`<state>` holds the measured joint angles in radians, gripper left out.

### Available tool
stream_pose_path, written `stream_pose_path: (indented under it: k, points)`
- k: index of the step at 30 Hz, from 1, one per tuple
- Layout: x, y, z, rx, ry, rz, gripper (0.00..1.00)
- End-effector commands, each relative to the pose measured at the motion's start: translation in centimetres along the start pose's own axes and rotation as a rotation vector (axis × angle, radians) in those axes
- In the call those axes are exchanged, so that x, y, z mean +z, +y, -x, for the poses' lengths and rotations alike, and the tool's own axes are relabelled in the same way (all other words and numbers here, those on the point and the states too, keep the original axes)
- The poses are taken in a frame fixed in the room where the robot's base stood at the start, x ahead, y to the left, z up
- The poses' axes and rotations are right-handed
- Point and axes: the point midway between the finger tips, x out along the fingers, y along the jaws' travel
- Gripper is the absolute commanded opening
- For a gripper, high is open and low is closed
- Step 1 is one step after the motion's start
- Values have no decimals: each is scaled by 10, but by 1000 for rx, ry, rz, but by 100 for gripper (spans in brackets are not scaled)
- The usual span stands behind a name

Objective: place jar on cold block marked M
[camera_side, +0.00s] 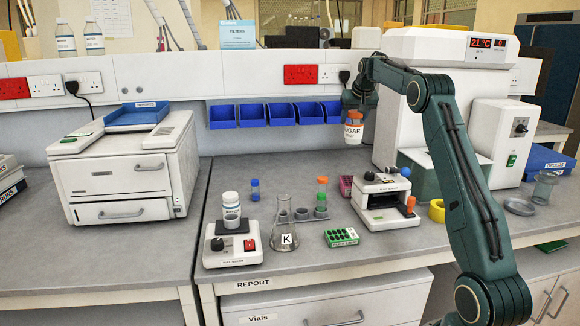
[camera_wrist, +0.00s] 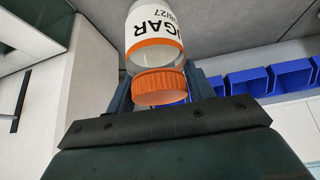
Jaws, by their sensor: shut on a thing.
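My gripper (camera_side: 356,108) is shut on a jar (camera_side: 354,134) with an orange cap, clear walls and a white label reading "SUGAR". It holds the jar by the cap, upright, high above the bench in front of the blue wall bins. In the wrist view, the jar (camera_wrist: 155,40) hangs from the orange cap between the two fingers of my gripper (camera_wrist: 162,88). I cannot make out a letter M on any block. A small green block with holes (camera_side: 341,238) sits at the bench front; its label is too small to read.
Blue bins (camera_side: 252,115) line the wall.

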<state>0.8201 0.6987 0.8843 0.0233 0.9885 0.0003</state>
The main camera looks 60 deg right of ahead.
Motion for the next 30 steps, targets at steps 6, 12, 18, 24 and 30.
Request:
stream_pose_path:
  k: [6, 12, 18, 24, 30]
  points:
    - [20, 0, -31, 0, -3, 0, 23]
    - [40, 0, -62, 0, -2, 0, 23]
    - [50, 0, -79, 0, 1, 0, 23]
    - [52, 0, -82, 0, 2, 0, 23]
    - [58, 0, -90, 0, 0, 1, 23]
